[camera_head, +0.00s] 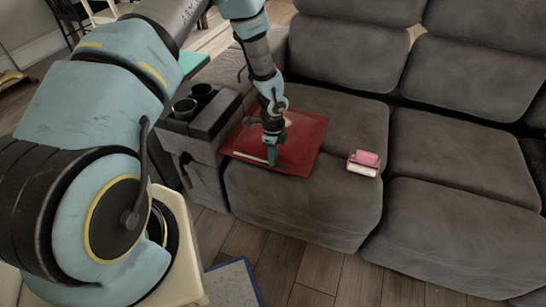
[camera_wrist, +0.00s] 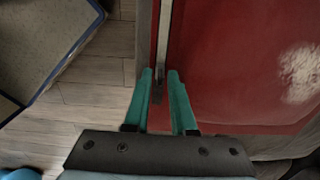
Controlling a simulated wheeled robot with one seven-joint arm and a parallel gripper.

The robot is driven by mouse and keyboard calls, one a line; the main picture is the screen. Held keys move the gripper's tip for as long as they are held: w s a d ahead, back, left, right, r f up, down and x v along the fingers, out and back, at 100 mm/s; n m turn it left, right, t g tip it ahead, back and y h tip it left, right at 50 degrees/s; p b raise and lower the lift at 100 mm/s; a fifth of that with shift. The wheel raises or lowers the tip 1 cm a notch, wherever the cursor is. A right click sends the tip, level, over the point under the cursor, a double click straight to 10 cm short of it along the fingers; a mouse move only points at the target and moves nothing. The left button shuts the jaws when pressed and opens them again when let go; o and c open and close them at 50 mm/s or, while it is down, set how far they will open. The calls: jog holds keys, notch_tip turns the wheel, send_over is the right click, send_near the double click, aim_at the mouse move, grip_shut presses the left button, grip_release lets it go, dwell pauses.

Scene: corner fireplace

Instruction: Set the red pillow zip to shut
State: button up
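The red pillow (camera_head: 303,140) lies flat on the left seat of the grey sofa. It fills much of the wrist view (camera_wrist: 245,60), with a glossy highlight at right. Its zip (camera_wrist: 164,35) is a pale strip along the pillow's edge, running up from between my fingers. A small dark zip pull (camera_wrist: 158,76) shows at the strip's lower end. My gripper (camera_wrist: 161,78) has teal fingers standing apart on either side of the pull, with a gap visible between them. In the head view my gripper (camera_head: 271,155) points down at the pillow's front-left part.
A pink and white object (camera_head: 363,162) lies on the seat right of the pillow. A dark console with cup holders (camera_head: 197,110) stands to the left. A blue-edged mat (camera_head: 231,285) lies on the wooden floor. The right seats are clear.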

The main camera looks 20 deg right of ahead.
jog(key=shift+f, duration=0.3)
grip_shut()
dwell(1.3)
